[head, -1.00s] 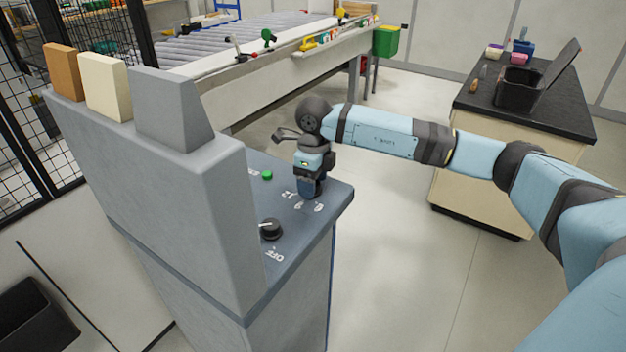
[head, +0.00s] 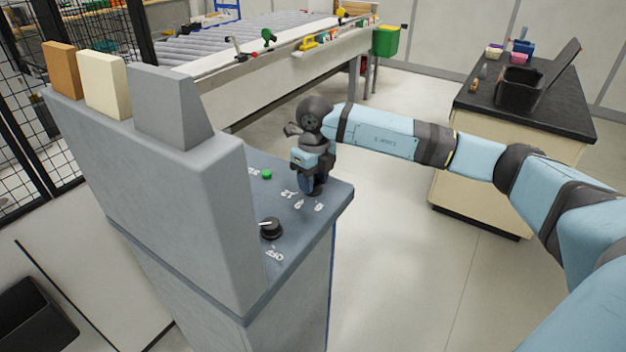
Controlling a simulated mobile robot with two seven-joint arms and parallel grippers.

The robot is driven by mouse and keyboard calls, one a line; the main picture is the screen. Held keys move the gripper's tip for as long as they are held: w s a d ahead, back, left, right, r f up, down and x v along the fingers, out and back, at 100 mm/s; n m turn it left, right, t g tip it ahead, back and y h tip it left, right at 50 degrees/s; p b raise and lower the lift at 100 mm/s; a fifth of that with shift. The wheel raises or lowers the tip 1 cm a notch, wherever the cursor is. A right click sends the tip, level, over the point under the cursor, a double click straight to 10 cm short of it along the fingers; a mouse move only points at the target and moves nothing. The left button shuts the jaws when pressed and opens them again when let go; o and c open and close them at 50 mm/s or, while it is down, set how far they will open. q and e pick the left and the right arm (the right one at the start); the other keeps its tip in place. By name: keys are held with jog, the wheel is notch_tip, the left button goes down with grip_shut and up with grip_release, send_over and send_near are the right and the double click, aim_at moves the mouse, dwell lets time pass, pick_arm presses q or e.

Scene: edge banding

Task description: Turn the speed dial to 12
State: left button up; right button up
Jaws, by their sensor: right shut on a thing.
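The control panel (head: 298,228) is the dark blue-grey sloped top of the machine. My right gripper (head: 312,188) points down onto the panel's far right part and is shut on the speed dial, which is mostly hidden beneath it. White scale marks (head: 302,203) show on the panel just in front of the gripper, too small to read surely. A second black knob (head: 270,228) with a white pointer sits nearer, beside an OFF label (head: 275,256). A green button (head: 266,174) lies left of the gripper. My left gripper is not in view.
A tall grey housing (head: 190,190) rises left of the panel, with brown, cream and grey blocks on top. A roller table (head: 250,70) stands behind. A cabinet with a black top (head: 540,120) stands at right, with clear floor between.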

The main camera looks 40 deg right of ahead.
aim_at(315, 182)
jog(key=m, duration=0.4)
jog(key=shift+m, duration=0.4)
dwell(0.4)
jog(key=o, duration=0.9)
jog(key=shift+r, duration=0.15)
jog(key=r, duration=1.3)
jog(key=shift+s+d+r+b, duration=0.1)
jog(key=shift+d+r+b, duration=0.1)
jog(key=shift+r+b, duration=0.1)
jog(key=shift+f, duration=0.1)
